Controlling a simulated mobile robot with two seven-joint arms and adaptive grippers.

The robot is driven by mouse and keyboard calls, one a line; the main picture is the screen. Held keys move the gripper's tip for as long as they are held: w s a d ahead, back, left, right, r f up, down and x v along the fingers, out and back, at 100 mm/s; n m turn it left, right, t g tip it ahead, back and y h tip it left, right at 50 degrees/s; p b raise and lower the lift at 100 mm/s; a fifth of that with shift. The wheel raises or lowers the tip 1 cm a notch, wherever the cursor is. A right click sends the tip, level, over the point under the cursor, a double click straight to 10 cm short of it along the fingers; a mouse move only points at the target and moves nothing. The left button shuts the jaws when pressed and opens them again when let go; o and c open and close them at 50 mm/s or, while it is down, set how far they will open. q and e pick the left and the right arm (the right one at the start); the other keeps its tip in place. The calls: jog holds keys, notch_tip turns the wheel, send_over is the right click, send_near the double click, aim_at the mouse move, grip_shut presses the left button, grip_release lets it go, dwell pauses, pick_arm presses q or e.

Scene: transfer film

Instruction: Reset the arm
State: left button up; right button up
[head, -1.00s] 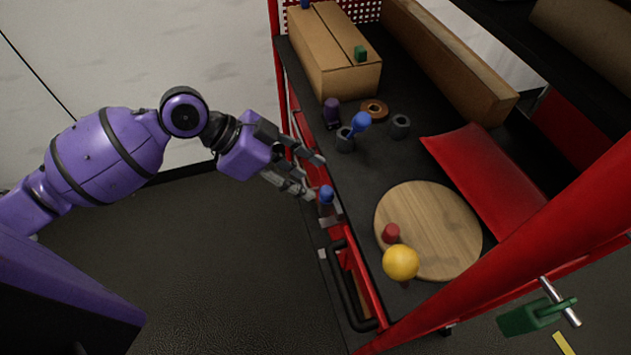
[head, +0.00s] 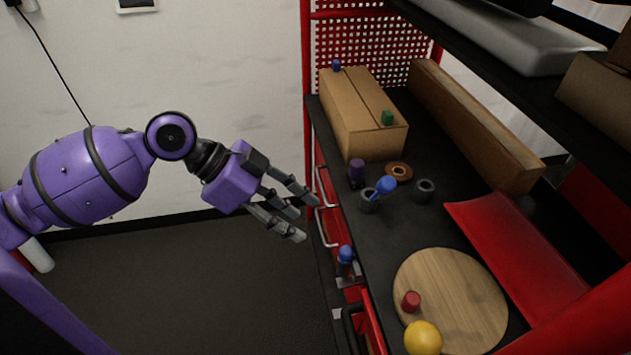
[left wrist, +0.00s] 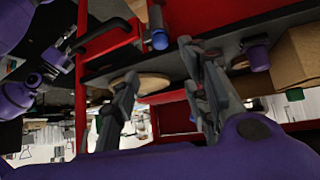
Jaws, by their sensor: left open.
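My left gripper (head: 294,217) is open and empty, to the left of the red cart's edge in the head view. Its spread fingers also show in the left wrist view (left wrist: 165,85). A blue-topped item (head: 345,254) stands at the cart's near edge, below and right of the fingertips and apart from them. It also shows in the left wrist view (left wrist: 159,40). My right gripper is not in view.
The black shelf (head: 395,235) holds a cardboard box (head: 365,130), a purple cup (head: 356,170), a brown ring (head: 398,171), grey rings, a round wooden board (head: 460,300) and a yellow ball (head: 423,338). A red tray (head: 515,255) lies right. The floor left of the cart is clear.

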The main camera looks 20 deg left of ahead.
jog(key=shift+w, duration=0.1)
pick_arm(q)
jog(key=w+a+f+n+t+y, duration=0.2)
jog(key=w+a+f+n+t, duration=0.15)
jog(key=w, duration=0.35)
jog(key=s+a+f+n+t+y+p, duration=0.1)
jog(key=s+a+f+n+t+y, duration=0.15)
jog(key=f, duration=0.45)
jog(key=s+a+f+n+t+y+p, duration=0.1)
jog(key=s+a+f+n+t, duration=0.15)
jog(key=f, duration=0.45)
jog(key=s+d+f+n+y+p, duration=0.1)
jog(key=s+d+f, duration=0.1)
jog(key=s, duration=0.5)
jog(key=s+d+f+n+g+p, duration=0.1)
jog(key=s+d+f+n, duration=0.1)
jog(key=s+f, duration=0.3)
jog(key=s+d+f+n+g+y+p, duration=0.1)
jog(key=s+d+f, duration=0.3)
jog(key=s, duration=0.7)
jog(key=shift+d+n+y, duration=0.15)
jog(key=shift+n+y, duration=0.2)
jog(key=shift+n, duration=0.4)
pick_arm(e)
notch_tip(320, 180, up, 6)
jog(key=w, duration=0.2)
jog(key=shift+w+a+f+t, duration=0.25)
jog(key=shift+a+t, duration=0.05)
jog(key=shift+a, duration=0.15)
